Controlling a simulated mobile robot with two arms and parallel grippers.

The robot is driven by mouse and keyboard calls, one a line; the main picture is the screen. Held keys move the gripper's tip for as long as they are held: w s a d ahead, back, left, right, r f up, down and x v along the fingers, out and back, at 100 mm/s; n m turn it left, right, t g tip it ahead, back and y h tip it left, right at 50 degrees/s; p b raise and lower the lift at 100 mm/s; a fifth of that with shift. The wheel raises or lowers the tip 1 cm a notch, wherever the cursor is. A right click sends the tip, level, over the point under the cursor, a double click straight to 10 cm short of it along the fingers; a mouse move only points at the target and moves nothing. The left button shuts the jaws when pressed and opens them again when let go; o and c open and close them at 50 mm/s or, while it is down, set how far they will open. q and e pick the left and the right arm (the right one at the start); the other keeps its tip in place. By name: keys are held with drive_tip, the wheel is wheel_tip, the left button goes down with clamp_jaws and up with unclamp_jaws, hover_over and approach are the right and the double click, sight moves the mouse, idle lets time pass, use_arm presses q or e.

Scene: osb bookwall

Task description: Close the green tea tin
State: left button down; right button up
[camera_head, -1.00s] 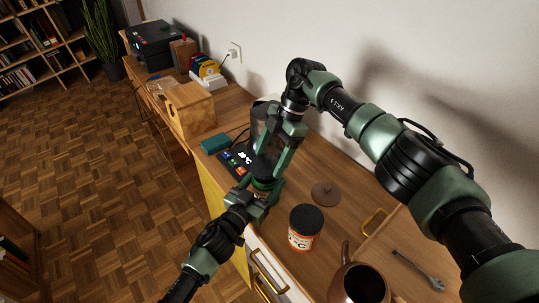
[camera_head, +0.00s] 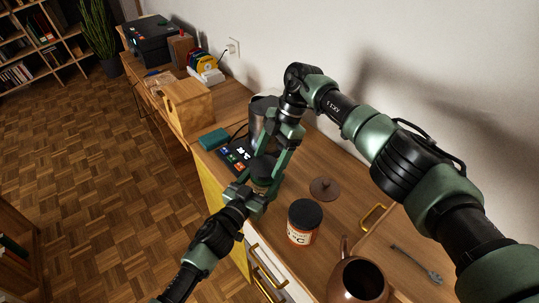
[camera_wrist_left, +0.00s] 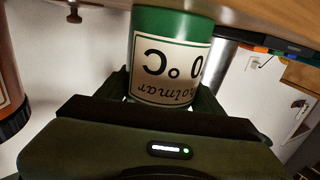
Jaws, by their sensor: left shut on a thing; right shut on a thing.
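The green tea tin (camera_wrist_left: 172,50) stands on the counter and fills the middle of the left wrist view, upside down there with its pale label showing. My left gripper (camera_head: 260,190) is shut around the tin's side, with a finger on each side of it. My right gripper (camera_head: 270,167) reaches down from above and is shut on a dark round lid (camera_head: 263,169) over the tin. In the head view the grippers mostly cover the tin. I cannot tell whether the lid touches the rim.
An orange jar (camera_head: 300,236) with a black lid stands close by on the right. A dark panel (camera_head: 237,156), a teal box (camera_head: 214,140) and a wooden box (camera_head: 188,105) are beyond.

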drive_tip(key=shift+f, duration=0.6)
idle(0.5)
drive_tip(key=shift+w+d+m, duration=0.1)
drive_tip(key=shift+m, duration=0.4)
drive_tip(key=m+t, duration=0.1)
drive_tip(key=m, duration=0.1)
drive_tip(key=s+m+t, duration=0.1)
drive_tip(key=m, duration=0.2)
drive_tip(key=shift+d+m+t, duration=0.2)
drive_tip(key=shift+m+t, duration=0.1)
drive_tip(key=shift+t, duration=0.1)
drive_tip(key=m, duration=0.1)
drive_tip(key=m+t, duration=0.1)
drive_tip(key=m, duration=0.1)
drive_tip(key=shift+s+a+m, duration=0.15)
drive_tip(key=shift+m, duration=0.15)
drive_tip(key=o, duration=1.3)
